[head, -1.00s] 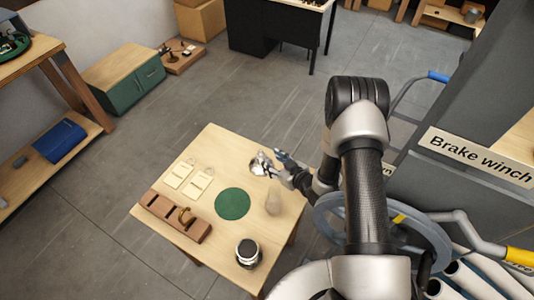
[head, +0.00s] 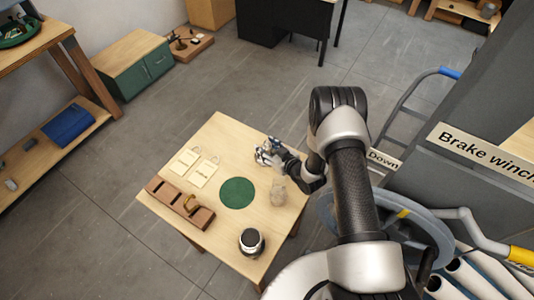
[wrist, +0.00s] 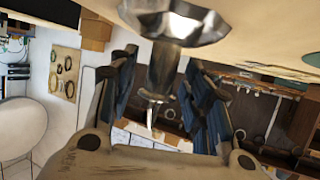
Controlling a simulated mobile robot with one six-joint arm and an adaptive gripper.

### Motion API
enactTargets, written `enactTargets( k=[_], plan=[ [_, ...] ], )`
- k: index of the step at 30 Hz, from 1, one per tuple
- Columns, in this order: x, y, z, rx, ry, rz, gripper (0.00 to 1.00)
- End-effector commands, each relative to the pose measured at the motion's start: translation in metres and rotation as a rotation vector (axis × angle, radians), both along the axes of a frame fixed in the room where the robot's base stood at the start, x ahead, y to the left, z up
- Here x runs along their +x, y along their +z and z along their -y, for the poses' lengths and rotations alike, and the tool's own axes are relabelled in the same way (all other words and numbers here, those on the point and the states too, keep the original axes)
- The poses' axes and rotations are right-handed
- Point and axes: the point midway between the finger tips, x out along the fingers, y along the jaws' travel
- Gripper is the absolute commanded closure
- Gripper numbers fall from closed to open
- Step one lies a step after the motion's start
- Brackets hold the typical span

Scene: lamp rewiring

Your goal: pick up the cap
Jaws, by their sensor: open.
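A shiny silver, faceted metal piece, probably the cap, stands near the far right edge of the table (head: 225,135). In the head view my gripper (head: 272,150) is at it and hides most of it. In the wrist view its wide faceted part (wrist: 178,22) fills the top, and a narrower stem lies between my blue-padded fingers. My gripper (wrist: 163,90) is open, with a finger on each side of the stem. Gaps show beside the stem, so I see no clear contact.
A clear jar (head: 278,192) stands close to my gripper. A green round mat (head: 237,193), two pale cards (head: 203,172), a slotted wooden block (head: 170,200) with a brass piece (head: 190,202) and a dark-and-silver cylinder (head: 251,241) are on the table. A large wheel is at right.

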Motion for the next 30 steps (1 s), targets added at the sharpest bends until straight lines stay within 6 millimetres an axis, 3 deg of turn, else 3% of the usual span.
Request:
enactTargets(
  k=[2, 21, 30],
  plan=[
    [-0.0001, 0.0002, 0.0002, 0.0, 0.0, 0.0, 0.56],
    [-0.0004, 0.0003, 0.0004, -0.001, 0.0, 0.001, 0.98],
    [0.0, 0.003, 0.0004, 0.0, 0.0, 0.001, 0.98]
  ],
)
